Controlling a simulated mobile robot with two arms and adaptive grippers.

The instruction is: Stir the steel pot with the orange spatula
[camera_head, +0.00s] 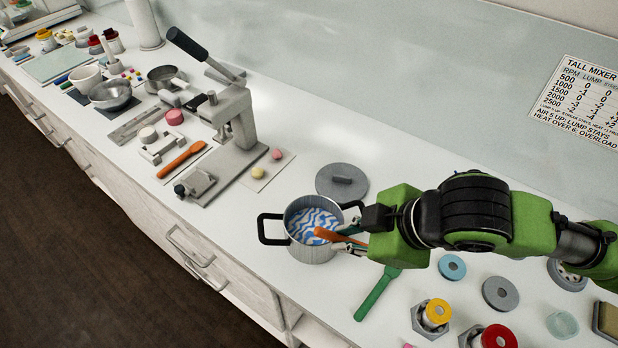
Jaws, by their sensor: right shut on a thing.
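The steel pot (311,254) stands on the white counter near the middle of the view, with a black handle on either side. Blue and white wavy streaks show inside it. My right gripper (350,243) reaches in from the right, over the pot's right rim, and is shut on an orange spatula (328,235). The spatula's visible part slants over the pot's contents; I cannot tell how deep its tip is. My left gripper is not in view.
A grey lid (342,181) lies behind the pot. A green spatula (377,294) lies to its right. Another orange tool (181,159) lies farther left, near a lever press (232,119). Several jars and discs crowd the right. The counter's front edge runs close to the pot.

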